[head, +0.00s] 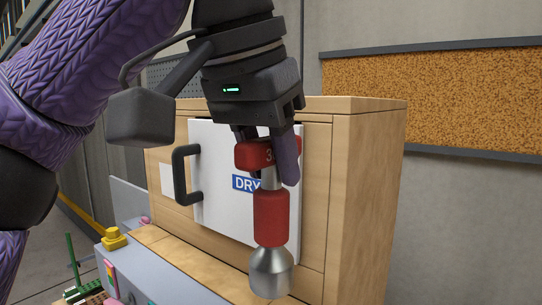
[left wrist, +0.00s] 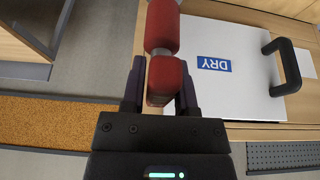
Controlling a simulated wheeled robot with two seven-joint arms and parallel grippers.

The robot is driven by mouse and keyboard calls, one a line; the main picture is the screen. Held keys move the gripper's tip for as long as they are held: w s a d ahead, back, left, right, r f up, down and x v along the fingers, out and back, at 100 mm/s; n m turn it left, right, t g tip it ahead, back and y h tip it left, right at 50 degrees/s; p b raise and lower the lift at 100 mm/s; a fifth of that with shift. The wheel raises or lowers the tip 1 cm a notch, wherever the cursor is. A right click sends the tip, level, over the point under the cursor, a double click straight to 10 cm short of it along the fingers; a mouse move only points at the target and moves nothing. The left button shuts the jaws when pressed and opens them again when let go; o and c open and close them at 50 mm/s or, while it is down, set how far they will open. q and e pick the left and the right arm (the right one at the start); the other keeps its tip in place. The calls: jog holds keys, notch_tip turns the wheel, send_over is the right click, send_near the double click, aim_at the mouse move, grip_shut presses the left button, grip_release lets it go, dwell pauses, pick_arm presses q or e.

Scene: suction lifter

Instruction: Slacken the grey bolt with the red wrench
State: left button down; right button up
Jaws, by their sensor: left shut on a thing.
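My left gripper (head: 267,165) is shut on the red wrench (head: 271,218), with its fingers on either side of the red top block. The wrench hangs nearly upright, with a grey neck, a red body and a silver rounded socket end at the bottom. It also shows in the left wrist view (left wrist: 162,28) between the fingers, its lower end cut off by the top edge. I cannot make out a grey bolt in either view. My right gripper is not in view.
A wooden cabinet (head: 365,200) stands behind the wrench. Its white door (head: 225,150) is labelled DRY and has a black handle (head: 180,175) sticking out. A yellow knob (head: 114,238) sits on a grey unit at the lower left. A cork board (head: 450,97) hangs on the wall.

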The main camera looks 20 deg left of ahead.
aim_at(268, 219)
pick_arm(q)
jog(key=shift+s+r, duration=0.15)
jog(key=shift+s, duration=0.8)
jog(key=f+b, duration=0.1)
jog(key=f, duration=0.1)
jog(key=f+b, duration=0.1)
jog(key=f, duration=0.1)
jog(key=shift+w+b, duration=0.3)
jog(key=shift+b, duration=0.05)
jog(key=shift+f+b, duration=0.35)
jog(key=shift+f, duration=0.15)
jog(key=shift+w, duration=0.1)
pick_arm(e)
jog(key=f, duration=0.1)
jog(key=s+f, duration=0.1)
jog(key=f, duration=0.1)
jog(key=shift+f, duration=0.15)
pick_arm(q)
jog(key=shift+s, duration=0.2)
jog(key=shift+w, duration=0.15)
